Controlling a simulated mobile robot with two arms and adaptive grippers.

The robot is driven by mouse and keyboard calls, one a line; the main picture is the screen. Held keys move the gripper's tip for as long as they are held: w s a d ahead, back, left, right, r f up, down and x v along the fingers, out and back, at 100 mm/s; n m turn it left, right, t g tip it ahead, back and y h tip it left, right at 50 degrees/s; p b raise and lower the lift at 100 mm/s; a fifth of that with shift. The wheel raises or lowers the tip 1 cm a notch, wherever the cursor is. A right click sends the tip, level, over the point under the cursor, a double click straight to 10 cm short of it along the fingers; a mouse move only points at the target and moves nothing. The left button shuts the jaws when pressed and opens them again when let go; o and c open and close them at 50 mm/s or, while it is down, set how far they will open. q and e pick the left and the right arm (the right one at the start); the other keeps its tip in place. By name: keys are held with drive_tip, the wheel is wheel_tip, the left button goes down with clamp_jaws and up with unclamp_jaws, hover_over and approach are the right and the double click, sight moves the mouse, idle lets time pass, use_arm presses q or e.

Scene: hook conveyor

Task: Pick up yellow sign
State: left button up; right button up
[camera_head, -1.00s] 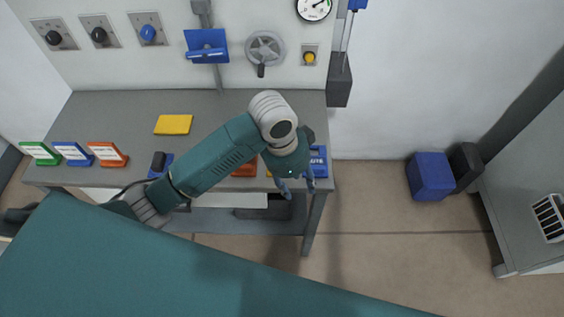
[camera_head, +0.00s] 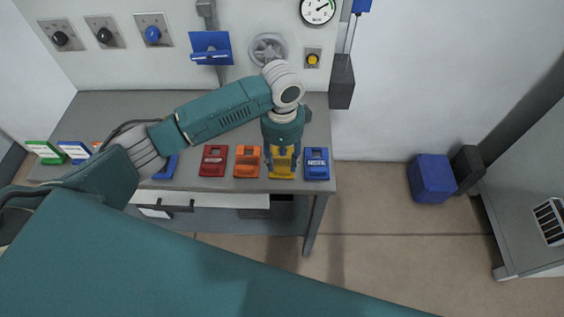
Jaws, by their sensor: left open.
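The yellow sign (camera_head: 283,170) lies near the front edge of the grey table, between an orange sign (camera_head: 247,161) and a blue sign (camera_head: 316,163). My left gripper (camera_head: 282,156) points down over the yellow sign with its fingers spread and open. The fingers overlap the sign in the picture, and I cannot tell whether they touch it. The gripper hides part of the sign's upper side. My right gripper is not in view.
A red sign (camera_head: 213,160) lies left of the orange one. White-faced signs with green (camera_head: 45,153) and blue (camera_head: 75,152) bases stand at the table's left end. A blue holder (camera_head: 210,47) and handwheel (camera_head: 268,49) are on the wall.

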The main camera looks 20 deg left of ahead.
sight(282, 170)
use_arm(q)
drive_tip(key=f, duration=0.2)
drive_tip(key=f+p, duration=0.1)
drive_tip(key=shift+s+f, duration=0.25)
drive_tip(key=shift+f, duration=0.45)
drive_tip(key=shift+c, duration=0.5)
clamp_jaws()
drive_tip(key=shift+w+r, duration=0.1)
drive_tip(key=shift+r, duration=0.1)
wheel_tip(282, 170, up, 19)
drive_tip(key=b, duration=0.2)
drive_tip(key=s+a+r+n+b, duration=0.1)
drive_tip(key=s+a+n, duration=0.3)
drive_tip(key=s+n, duration=0.9)
drive_tip(key=shift+s+r+n, duration=0.2)
drive_tip(key=shift+n, duration=0.7)
